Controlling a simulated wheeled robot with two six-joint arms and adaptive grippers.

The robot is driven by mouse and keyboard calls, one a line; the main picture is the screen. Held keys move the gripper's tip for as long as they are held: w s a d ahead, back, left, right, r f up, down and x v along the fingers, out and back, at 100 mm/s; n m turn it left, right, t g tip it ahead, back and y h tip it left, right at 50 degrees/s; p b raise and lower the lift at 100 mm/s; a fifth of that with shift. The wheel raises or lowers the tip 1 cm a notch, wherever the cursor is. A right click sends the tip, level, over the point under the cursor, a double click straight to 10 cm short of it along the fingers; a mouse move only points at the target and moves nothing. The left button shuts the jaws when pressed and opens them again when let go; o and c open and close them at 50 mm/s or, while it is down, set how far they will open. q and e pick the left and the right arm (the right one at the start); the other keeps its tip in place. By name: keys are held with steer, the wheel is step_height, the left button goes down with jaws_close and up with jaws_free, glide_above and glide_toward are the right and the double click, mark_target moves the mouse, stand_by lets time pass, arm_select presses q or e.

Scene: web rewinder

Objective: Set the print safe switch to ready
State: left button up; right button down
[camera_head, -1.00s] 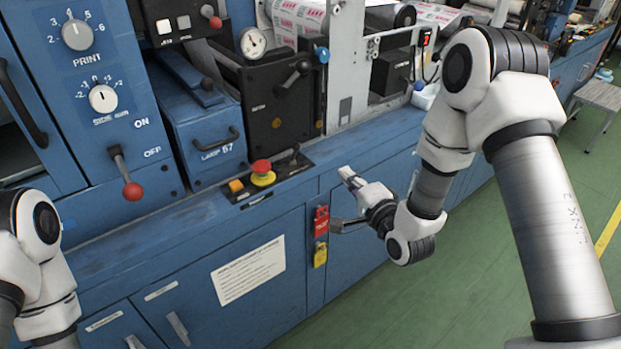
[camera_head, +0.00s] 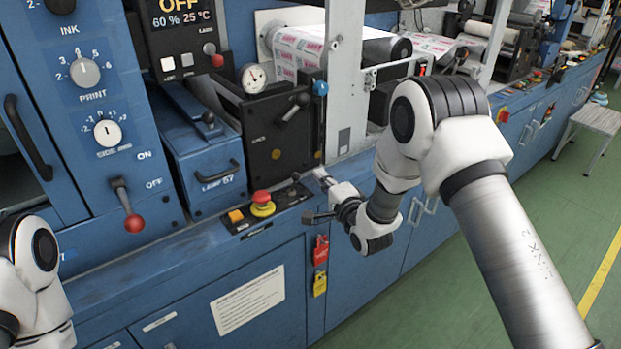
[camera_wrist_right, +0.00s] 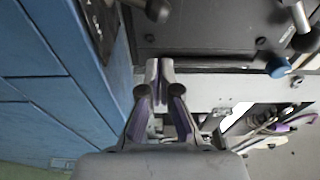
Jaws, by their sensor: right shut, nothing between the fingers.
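No switch label reading print safe is legible, so I cannot tell for sure which control it is. A black box with a dark lever (camera_head: 291,108) stands on the blue machine, and a small control panel (camera_head: 283,209) with a small black switch at its far end lies in front of it. My right gripper (camera_head: 319,173) is shut and empty, just right of that panel's far end, near the foot of the black box. In the right wrist view its fingertips (camera_wrist_right: 160,66) point at the lower edge of the dark box face (camera_wrist_right: 205,25). My left gripper is out of view.
A red emergency stop button (camera_head: 262,203) and an orange button (camera_head: 236,216) sit on the small panel. A red-knobbed lever (camera_head: 131,213) is at left beside ON and OFF. A white upright (camera_head: 345,85) and a blue knob (camera_head: 320,88) stand near my right gripper.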

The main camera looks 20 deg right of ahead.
mark_target(294, 183)
steer(key=a, duration=0.3)
steer(key=shift+a, duration=0.15)
steer(key=shift+f, duration=0.1)
